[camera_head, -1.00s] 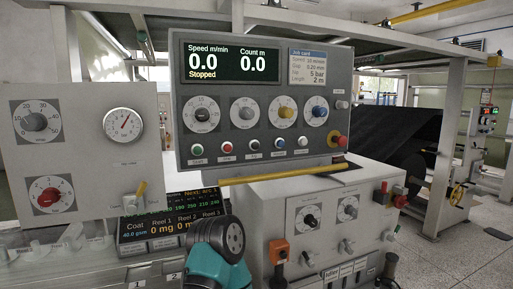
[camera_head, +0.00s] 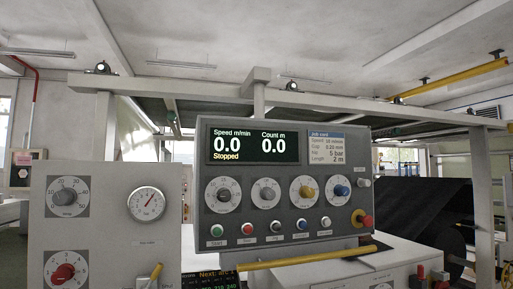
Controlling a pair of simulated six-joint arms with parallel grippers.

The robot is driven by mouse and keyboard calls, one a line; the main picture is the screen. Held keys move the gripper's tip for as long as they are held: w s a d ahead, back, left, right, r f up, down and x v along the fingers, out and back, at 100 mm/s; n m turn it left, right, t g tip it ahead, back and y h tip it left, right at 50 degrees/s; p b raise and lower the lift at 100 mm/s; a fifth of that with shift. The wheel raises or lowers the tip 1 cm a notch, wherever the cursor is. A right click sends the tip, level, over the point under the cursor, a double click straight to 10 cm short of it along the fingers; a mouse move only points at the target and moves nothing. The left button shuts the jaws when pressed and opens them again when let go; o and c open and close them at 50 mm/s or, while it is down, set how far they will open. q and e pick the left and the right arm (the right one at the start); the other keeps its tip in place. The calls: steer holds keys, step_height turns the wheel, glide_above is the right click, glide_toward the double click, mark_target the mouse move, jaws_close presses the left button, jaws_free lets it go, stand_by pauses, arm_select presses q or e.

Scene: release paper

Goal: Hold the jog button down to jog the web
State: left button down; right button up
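The control panel (camera_head: 285,185) stands in the middle of the view. Its screen (camera_head: 254,147) reads speed 0.0 m/min, count 0.0 m and "Stopped". A row of small buttons runs along the panel's lower part: a green one (camera_head: 215,230), a red one (camera_head: 247,228), then the dark jog button (camera_head: 275,226), a blue one (camera_head: 302,224) and a pale one (camera_head: 326,222). Nothing touches the jog button. The dark web (camera_head: 425,215) hangs at the right behind the panel. Neither gripper is in view.
A yellow bar (camera_head: 305,258) runs just below the panel. A red knob (camera_head: 366,221) on a yellow base sticks out at its lower right corner. A grey dial box (camera_head: 105,225) stands at the left. The space in front of the buttons is clear.

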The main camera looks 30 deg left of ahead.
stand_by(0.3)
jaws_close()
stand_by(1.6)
